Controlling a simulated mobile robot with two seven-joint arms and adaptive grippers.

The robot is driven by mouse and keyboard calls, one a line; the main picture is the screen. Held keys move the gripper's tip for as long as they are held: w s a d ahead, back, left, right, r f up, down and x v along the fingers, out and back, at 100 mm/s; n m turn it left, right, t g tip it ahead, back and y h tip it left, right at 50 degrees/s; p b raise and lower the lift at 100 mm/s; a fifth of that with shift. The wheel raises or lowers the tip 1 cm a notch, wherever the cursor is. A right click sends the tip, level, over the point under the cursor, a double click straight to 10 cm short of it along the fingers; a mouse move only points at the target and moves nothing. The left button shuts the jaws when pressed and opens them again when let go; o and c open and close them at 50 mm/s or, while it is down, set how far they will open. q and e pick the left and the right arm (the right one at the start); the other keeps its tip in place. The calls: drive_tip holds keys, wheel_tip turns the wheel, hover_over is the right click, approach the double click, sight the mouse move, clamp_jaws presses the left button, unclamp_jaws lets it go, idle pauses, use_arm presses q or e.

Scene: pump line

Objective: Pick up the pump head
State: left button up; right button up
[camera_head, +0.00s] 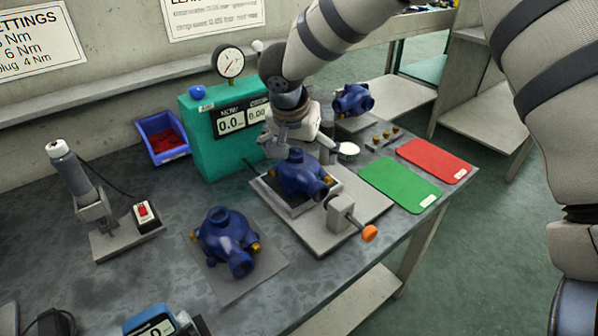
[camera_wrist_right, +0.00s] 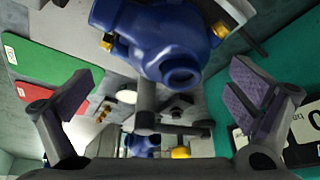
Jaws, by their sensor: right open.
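A blue pump head (camera_head: 300,176) with brass fittings sits on a fixture plate (camera_head: 345,192) in the middle of the bench. A second blue pump head (camera_head: 226,240) lies on a grey mat at the front. A third (camera_head: 352,100) stands at the back. My right gripper (camera_head: 297,146) is just behind the fixture's pump head, pointing down, partly hidden by its own wrist. In the right wrist view my right gripper (camera_wrist_right: 162,85) is open and empty, with a blue pump head (camera_wrist_right: 165,40) beyond the fingertips. My left gripper is not in view.
A teal gauge box (camera_head: 205,150) stands close left of my right gripper. A clamp with an orange knob (camera_head: 369,233) is at the fixture's front. Green (camera_head: 400,185) and red (camera_head: 435,159) mats lie clear at right. A blue bin (camera_head: 163,138) is at the back left.

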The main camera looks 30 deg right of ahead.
sight(302, 163)
drive_tip(key=x, duration=0.3)
drive_tip(key=shift+f, duration=0.25)
drive_tip(key=shift+w+d+f, duration=0.1)
drive_tip(key=shift+w+f, duration=0.1)
drive_tip(key=shift+f, duration=0.05)
drive_tip(key=c, duration=1.2)
drive_tip(key=shift+c, duration=0.2)
